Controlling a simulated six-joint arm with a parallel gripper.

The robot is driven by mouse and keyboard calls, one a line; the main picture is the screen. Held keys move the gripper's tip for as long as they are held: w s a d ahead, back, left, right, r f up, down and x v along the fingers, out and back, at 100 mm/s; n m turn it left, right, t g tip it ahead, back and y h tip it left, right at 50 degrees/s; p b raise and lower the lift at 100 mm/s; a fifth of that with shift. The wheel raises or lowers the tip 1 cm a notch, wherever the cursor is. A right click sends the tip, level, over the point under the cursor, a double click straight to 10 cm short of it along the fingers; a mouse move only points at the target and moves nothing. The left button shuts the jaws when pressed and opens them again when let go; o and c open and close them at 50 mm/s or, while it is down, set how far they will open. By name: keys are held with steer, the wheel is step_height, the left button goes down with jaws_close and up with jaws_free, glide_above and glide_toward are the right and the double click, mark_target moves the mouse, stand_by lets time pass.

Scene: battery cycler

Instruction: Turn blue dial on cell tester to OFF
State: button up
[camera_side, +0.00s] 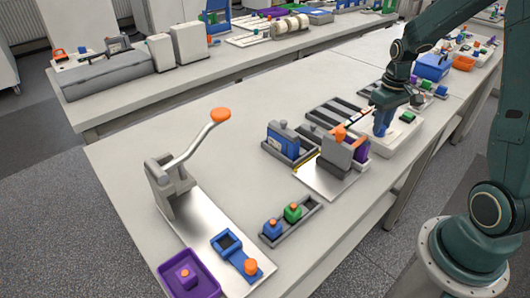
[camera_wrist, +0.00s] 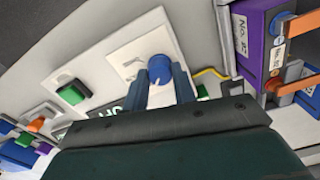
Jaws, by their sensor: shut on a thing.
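The blue dial (camera_wrist: 160,67) sits on a white square plate (camera_wrist: 125,62) on the cell tester's light panel. My gripper (camera_wrist: 160,82) is shut on the dial, with one blue finger on each side of it. A faint light mark shows on the dial's face, pointing toward my gripper. In the side view my gripper (camera_side: 383,125) points down onto the white cell tester (camera_side: 404,134). The dial is hidden there behind the fingers.
A green button (camera_wrist: 72,95) is left of the dial in the wrist view. A purple cell (camera_wrist: 252,40) with orange clips stands close on the right. In the side view a grey clamp block (camera_side: 338,152) is left of the tester.

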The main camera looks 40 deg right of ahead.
stand_by(0.4)
steer(key=o, duration=1)
step_height(320, 180, up, 14)
steer(key=shift+f, duration=0.1)
stand_by(0.4)
steer(key=s+a+r+n+t, duration=0.1)
steer(key=s+a+t, duration=0.1)
steer(key=s+a, duration=0.2)
steer(key=s+a+r+t, duration=0.1)
steer(key=s+a, duration=0.4)
steer(key=a, duration=0.5)
steer(key=s+a+r+n+t, duration=0.1)
steer(key=s+a+r+t, duration=0.1)
steer(key=s+a, duration=0.2)
steer(key=shift+s+a+n+t, duration=0.15)
steer(key=shift+a+n+t, duration=0.15)
steer(key=shift+a, duration=1.1)
